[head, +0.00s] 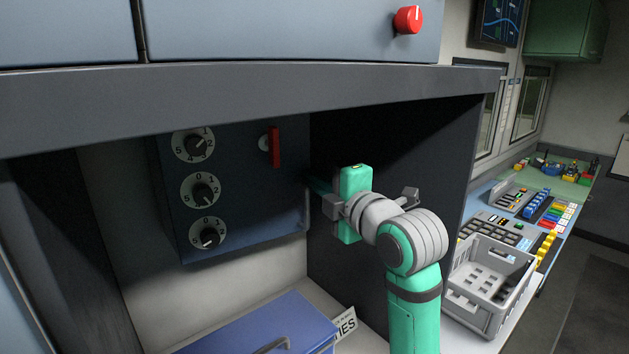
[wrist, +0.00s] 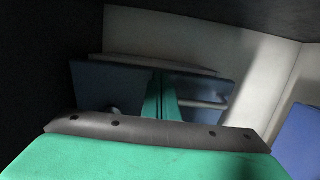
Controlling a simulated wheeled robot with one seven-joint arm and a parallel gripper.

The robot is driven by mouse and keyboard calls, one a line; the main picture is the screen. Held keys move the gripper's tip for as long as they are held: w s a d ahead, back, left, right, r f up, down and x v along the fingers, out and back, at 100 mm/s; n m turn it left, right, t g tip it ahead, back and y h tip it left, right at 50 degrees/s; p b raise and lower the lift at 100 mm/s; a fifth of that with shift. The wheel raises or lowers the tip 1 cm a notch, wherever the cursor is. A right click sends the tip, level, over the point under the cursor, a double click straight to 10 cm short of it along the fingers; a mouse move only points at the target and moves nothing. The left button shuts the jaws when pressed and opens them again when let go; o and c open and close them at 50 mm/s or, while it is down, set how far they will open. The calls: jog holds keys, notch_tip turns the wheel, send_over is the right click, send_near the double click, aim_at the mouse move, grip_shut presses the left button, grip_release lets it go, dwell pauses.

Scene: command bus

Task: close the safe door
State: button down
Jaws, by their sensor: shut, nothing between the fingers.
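The blue safe door (head: 236,180) stands inside the dark cabinet bay in the head view. It carries three numbered dials and a red lever (head: 275,147). A grey bar handle (head: 306,209) is at its right edge. How far the door stands open is hard to tell. My gripper (head: 316,186) is at the right edge of the door, near the bar, with its fingers pointing left and its tips partly hidden. In the wrist view the green fingers (wrist: 160,98) are together and empty in front of blue panels (wrist: 105,85). Whether they touch the door is unclear.
A dark shelf edge (head: 240,95) runs above the bay, and a dark side wall (head: 425,150) stands right of my arm. A blue case (head: 250,325) with a handle lies below. A grey crate (head: 480,308) stands at right, before a worktop with colored parts.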

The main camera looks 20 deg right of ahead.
jog(key=shift+n+y, duration=0.5)
jog(key=shift+y, duration=0.2)
jog(key=w, duration=0.5)
jog(key=shift+d+r, duration=0.15)
jog(key=shift+w, duration=0.1)
jog(key=d+v, duration=0.1)
jog(key=v, duration=1.3)
